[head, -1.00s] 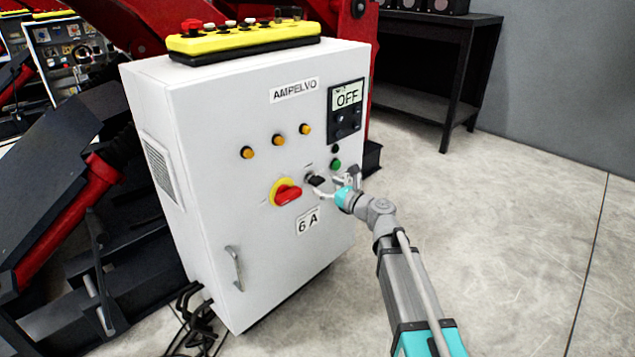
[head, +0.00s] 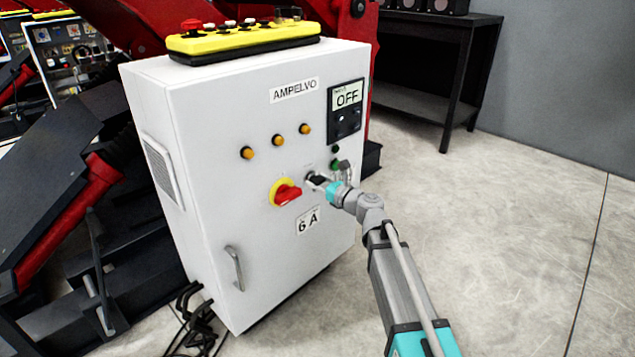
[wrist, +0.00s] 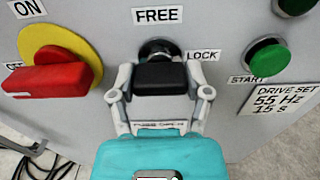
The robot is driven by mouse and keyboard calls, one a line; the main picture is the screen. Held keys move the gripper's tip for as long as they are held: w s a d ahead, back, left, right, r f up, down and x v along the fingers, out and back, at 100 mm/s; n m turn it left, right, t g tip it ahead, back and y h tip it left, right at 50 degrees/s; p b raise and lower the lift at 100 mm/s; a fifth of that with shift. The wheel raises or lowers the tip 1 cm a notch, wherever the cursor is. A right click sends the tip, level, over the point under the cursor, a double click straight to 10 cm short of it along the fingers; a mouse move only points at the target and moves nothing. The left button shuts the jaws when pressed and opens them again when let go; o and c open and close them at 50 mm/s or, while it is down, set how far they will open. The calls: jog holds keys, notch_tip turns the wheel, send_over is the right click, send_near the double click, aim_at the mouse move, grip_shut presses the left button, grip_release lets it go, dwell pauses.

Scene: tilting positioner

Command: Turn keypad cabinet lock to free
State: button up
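The lock's black knob (wrist: 161,77) sits on the cabinet front, its bar lying level. In the wrist view, the FREE label (wrist: 157,15) is above it and the LOCK label (wrist: 203,55) is to its right. My gripper (wrist: 161,88) has one finger at each end of the knob, very close to it. I cannot tell whether the fingers press on it. In the head view, my gripper (head: 328,179) is at the cabinet front and hides most of the knob.
The white cabinet (head: 215,170) has a red rotary switch (wrist: 48,78) on a yellow disc left of the knob. A green START button (wrist: 268,60) is to its right. A door handle (head: 235,268) sticks out lower left. The floor at right is clear.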

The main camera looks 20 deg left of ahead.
jog(key=c, duration=0.4)
jog(key=shift+n, duration=0.3)
jog(key=n, duration=1.7)
jog(key=shift+n, duration=0.3)
